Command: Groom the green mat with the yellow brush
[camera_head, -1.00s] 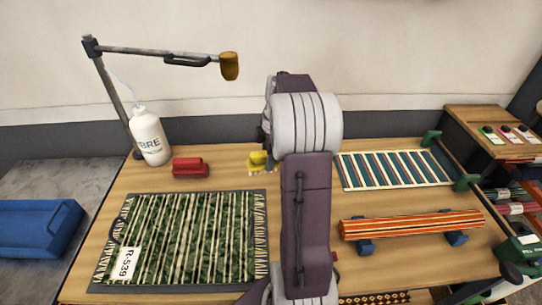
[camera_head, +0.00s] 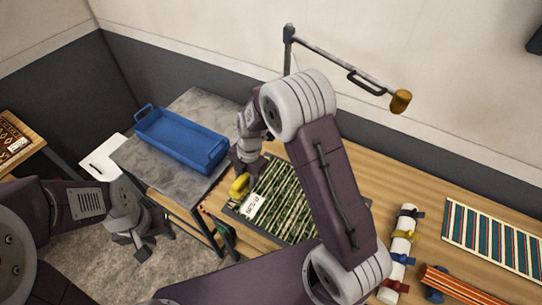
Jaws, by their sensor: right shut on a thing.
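The green mat (camera_head: 288,200) lies on the wooden bench, striped with pale lines, with a white label at its left end. My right arm hides part of its right side. My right gripper (camera_head: 246,178) is shut on the yellow brush (camera_head: 239,187) at the mat's left end, near the label. I cannot tell whether the bristles touch the mat. My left gripper (camera_head: 142,248) hangs empty over the floor at the lower left, away from the bench, its fingers seemingly apart.
A blue tray (camera_head: 180,138) stands on a grey table left of the bench. A lamp-like arm (camera_head: 340,68) rises behind the bench. A striped blue rug (camera_head: 492,238), white rolls (camera_head: 402,245) and an orange striped roll (camera_head: 455,284) lie at right.

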